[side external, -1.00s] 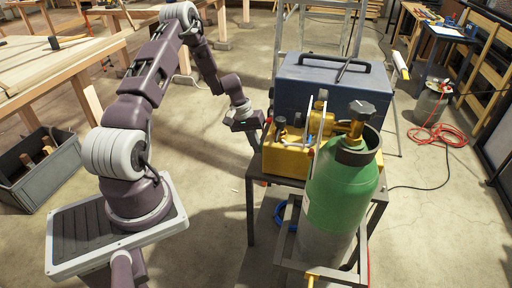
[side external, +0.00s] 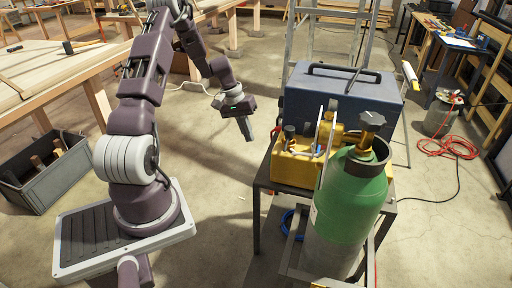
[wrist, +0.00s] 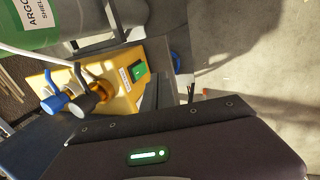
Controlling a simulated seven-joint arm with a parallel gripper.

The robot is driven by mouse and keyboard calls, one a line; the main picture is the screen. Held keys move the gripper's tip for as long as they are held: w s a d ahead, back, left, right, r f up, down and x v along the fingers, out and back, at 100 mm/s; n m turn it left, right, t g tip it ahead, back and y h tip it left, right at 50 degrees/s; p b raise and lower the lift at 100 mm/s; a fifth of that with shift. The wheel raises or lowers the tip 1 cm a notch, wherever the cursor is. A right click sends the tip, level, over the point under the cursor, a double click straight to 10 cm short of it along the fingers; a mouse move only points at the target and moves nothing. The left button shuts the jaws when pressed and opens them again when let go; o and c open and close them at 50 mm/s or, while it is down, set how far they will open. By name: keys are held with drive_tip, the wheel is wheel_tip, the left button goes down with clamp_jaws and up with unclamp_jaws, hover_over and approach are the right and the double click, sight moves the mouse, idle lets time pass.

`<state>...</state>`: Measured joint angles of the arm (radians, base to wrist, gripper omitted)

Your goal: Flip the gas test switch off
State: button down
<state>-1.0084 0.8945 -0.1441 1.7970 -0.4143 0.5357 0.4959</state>
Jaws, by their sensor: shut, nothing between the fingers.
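The yellow unit (side external: 292,171) sits on a dark metal stand, left of the green gas cylinder (side external: 350,195). In the wrist view, a green switch (wrist: 138,71) is on the face of the yellow unit (wrist: 112,82), beside a small white label too small to read. I cannot tell which way the switch is set. The switch is hidden in the side view. My gripper (side external: 247,136) is shut and empty, fingers pointing down, in the air left of the yellow unit and apart from it.
A blue case (side external: 335,105) with a black handle stands behind the yellow unit. Valve fittings with blue and black knobs (wrist: 80,104) stick out near the switch. A grey crate (side external: 45,170) is at far left. The floor left of the stand is clear.

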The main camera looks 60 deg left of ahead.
drive_tip(key=v, duration=0.4)
drive_tip(key=x, duration=0.4)
drive_tip(key=w+x, duration=0.1)
drive_tip(key=x, duration=0.7)
drive_tip(key=shift+w+d, duration=0.35)
drive_tip(key=shift+d, duration=0.05)
drive_tip(key=shift+w+d+f, duration=0.1)
drive_tip(key=shift+w+d, duration=0.3)
